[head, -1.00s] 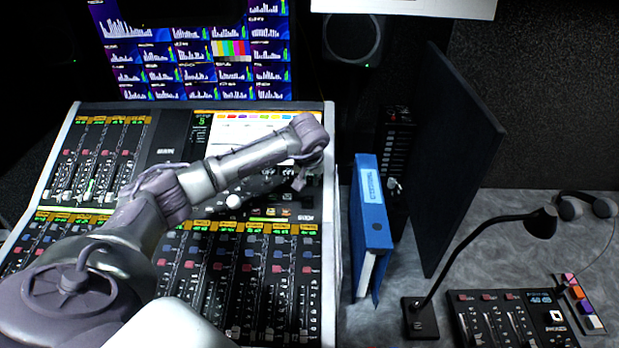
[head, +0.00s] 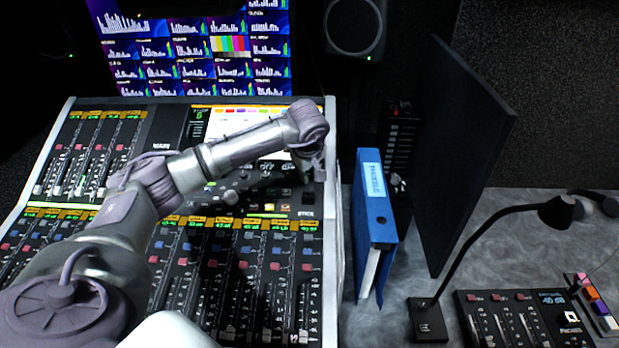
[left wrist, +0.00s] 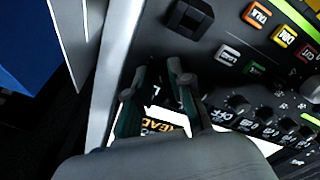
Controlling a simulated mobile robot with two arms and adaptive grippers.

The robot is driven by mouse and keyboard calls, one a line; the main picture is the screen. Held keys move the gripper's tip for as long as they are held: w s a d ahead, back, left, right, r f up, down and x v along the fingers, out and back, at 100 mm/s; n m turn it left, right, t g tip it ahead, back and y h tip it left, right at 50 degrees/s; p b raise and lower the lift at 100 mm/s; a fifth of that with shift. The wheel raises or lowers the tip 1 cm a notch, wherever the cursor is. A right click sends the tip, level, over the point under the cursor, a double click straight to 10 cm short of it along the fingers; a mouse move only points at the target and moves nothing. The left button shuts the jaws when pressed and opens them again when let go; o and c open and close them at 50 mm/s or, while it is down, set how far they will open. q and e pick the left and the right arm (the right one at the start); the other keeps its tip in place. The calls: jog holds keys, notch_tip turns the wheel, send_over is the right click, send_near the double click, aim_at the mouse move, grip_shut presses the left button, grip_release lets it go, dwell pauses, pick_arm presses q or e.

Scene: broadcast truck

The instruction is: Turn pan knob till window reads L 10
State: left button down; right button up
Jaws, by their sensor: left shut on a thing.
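My left gripper (head: 314,172) reaches down onto the upper right corner of the mixing console (head: 329,200). The left wrist view shows its two dark fingers (left wrist: 157,80) pointing at the black panel, a small gap between them. They are closed on the pan knob, which the fingers and gripper body mostly hide. A white letter L shows between the fingers. A white label (left wrist: 162,127) with part of the word "READ" shows just behind them, partly covered. I cannot read any number in a window. My right gripper is out of view.
A black block-shaped control (left wrist: 190,18) and lit buttons (left wrist: 257,15) lie close to the fingers. Small knobs (left wrist: 238,104) line the panel. A blue binder (head: 378,215) and an upright dark panel (head: 455,150) stand right of the console. A gooseneck lamp (head: 470,240) is farther right.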

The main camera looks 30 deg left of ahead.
pick_arm(q)
jog(key=shift+n+b, duration=0.8)
jog(key=shift+n, duration=0.9)
jog(key=shift+n, duration=0.3)
jog(key=c, duration=1.1)
grip_release()
jog(key=shift+a, duration=0.1)
jog(key=shift+o, duration=0.2)
jog(key=v, duration=1.2)
